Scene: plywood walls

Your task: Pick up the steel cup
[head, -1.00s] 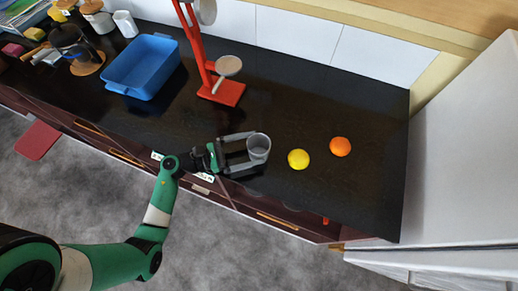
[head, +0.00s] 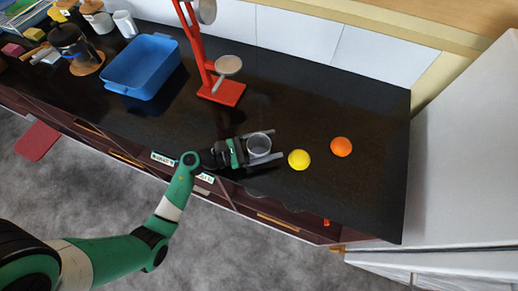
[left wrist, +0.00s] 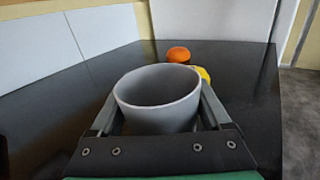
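The steel cup (head: 258,146), small and grey, stands upright on the dark worktop near its front edge. In the left wrist view the cup (left wrist: 158,98) fills the space between the two fingers, its open rim toward me. My left gripper (head: 276,144) has one finger along each side of the cup, and the tips reach past it. The fingers lie very close to the cup wall; I cannot tell if they press on it. My right gripper is not in view.
A yellow ball-like fruit (head: 299,160) lies just right of the fingertips, with an orange one (head: 341,147) beyond it. A red stand (head: 222,92) and a blue bin (head: 143,68) stand behind to the left. The worktop (head: 370,195) is clear at right.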

